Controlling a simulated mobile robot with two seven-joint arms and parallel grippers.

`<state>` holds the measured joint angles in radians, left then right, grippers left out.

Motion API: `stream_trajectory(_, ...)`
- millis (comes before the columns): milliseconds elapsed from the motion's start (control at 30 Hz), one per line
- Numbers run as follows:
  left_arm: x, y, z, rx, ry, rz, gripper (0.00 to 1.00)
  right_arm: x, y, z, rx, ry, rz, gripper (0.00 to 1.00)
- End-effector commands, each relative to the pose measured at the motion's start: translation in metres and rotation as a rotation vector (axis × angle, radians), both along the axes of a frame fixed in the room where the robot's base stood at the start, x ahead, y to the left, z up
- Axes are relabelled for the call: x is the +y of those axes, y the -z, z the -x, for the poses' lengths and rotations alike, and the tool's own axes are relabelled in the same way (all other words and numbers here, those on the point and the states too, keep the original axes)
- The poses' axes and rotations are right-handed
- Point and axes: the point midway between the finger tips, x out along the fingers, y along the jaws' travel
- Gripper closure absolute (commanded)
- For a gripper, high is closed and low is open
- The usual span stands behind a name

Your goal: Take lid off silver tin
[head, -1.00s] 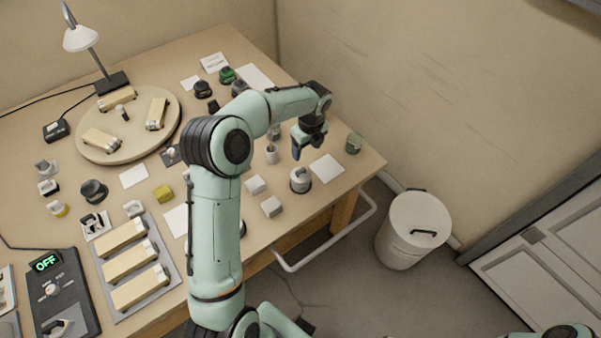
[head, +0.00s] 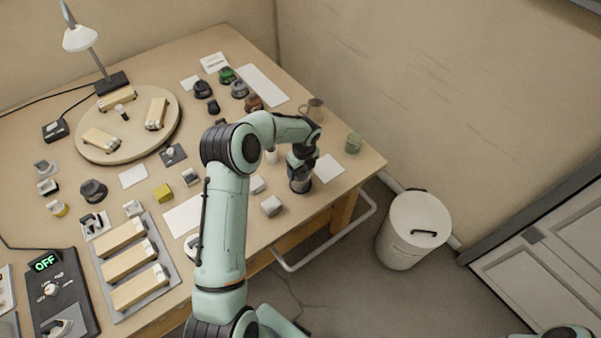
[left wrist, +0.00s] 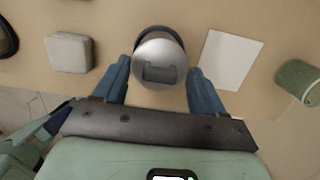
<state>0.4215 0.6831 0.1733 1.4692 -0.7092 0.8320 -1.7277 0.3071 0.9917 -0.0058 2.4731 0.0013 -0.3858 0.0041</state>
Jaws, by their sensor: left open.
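The silver tin (head: 301,185) stands upright near the table's right front edge, its lid on top. In the left wrist view the round lid (left wrist: 160,60) shows from above with a grey handle across it. My left gripper (head: 301,168) is right over the tin and hides part of its top in the head view. In the left wrist view its two blue fingers (left wrist: 160,84) are apart, one on each side of the lid's near part, with visible gaps to it.
A pale block (head: 271,206) is left of the tin. A white bin (head: 413,230) stands on the floor.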

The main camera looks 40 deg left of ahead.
Motion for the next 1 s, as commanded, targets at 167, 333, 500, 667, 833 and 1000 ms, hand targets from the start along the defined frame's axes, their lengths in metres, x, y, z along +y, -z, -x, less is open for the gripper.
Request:
stream_trajectory(167,0.0,0.0,0.0,-0.001,-0.001,-0.001,0.3,0.0,0.0,0.0,0.0,0.0,0.0,0.57)
stream_trajectory(333,0.0,0.0,0.0,-0.001,0.0,-0.001,0.79,0.0,0.0,0.0,0.0,0.0,0.0,0.57)
stream_trajectory(500,0.0,0.0,-0.001,-0.002,0.0,0.0,0.89,0.0,0.0,0.0,0.0,0.0,0.0,0.57)
stream_trajectory(667,0.0,-0.001,-0.001,-0.002,0.0,0.0,0.89,0.0,0.0,0.0,0.0,0.0,0.0,0.57)
stream_trajectory(833,0.0,-0.009,-0.001,-0.004,-0.001,-0.001,0.89,0.0,-0.001,-0.001,-0.001,0.0,0.0,0.57)
stream_trajectory(1000,0.0,-0.035,-0.002,-0.007,0.0,-0.001,0.89,0.0,-0.002,-0.002,-0.002,0.0,0.0,0.57)
